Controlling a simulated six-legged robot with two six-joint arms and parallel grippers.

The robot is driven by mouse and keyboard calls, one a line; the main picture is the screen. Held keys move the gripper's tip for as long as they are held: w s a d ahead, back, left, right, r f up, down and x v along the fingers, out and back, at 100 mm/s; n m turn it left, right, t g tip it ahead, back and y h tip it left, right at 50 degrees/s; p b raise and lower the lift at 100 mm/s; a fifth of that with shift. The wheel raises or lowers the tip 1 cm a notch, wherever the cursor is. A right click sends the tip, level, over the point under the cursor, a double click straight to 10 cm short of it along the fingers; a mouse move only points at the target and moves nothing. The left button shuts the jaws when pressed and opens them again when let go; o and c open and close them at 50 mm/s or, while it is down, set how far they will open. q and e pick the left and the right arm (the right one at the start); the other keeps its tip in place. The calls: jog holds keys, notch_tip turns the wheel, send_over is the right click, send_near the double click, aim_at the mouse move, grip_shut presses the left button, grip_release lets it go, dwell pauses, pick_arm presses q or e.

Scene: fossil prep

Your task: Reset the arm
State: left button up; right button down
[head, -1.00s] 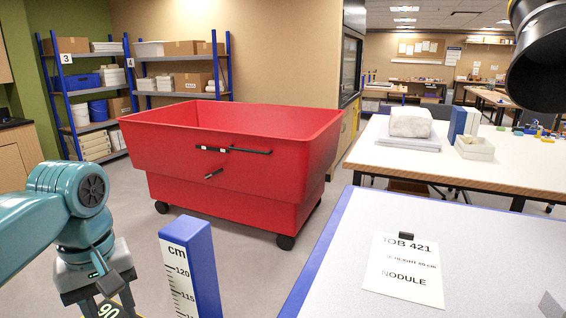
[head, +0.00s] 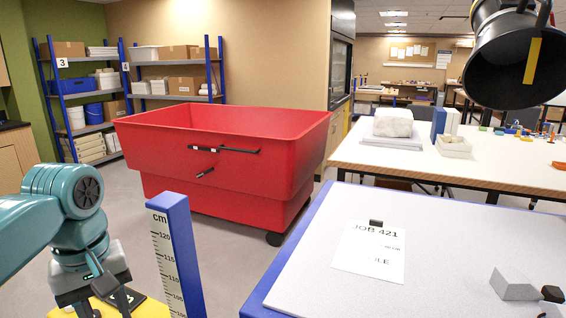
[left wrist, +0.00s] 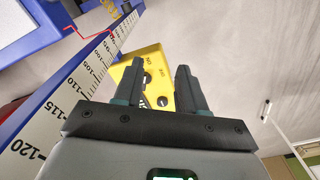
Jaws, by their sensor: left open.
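My left arm is teal and comes in from the left in the head view. My left gripper (head: 112,304) points down at the lower left, partly cut by the frame edge. In the left wrist view its two dark fingers (left wrist: 160,72) stand apart with nothing held between them. Past the fingers is a yellow piece (left wrist: 150,62) with dark holes and small markings; its yellow surface also shows under the gripper in the head view (head: 152,309). Whether the fingers touch it, I cannot tell. My right gripper is in neither view.
A blue-edged height post (head: 172,255) with a cm scale stands right of my left gripper. A red wheeled bin (head: 215,170) stands beyond. A black hood (head: 505,60) hangs upper right.

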pick_arm(q)
jog(key=w+d+f+m+h, duration=0.1)
jog(key=d+f, duration=0.2)
jog(key=f, duration=0.7)
jog(key=w+d+f+m+h, duration=0.15)
jog(key=d+f, duration=0.25)
jog(key=f, duration=0.7)
jog(key=d+f+m, duration=0.2)
jog(key=d+f, duration=0.1)
jog(key=f, duration=0.7)
jog(key=s+d+f, duration=0.2)
jog(key=s+f, duration=0.6)
jog(key=s+d+f+m+h, duration=0.1)
jog(key=s+d+f, duration=0.2)
jog(key=s+f, duration=0.5)
jog(key=shift+s+f, duration=0.15)
jog(key=shift+s, duration=0.4)
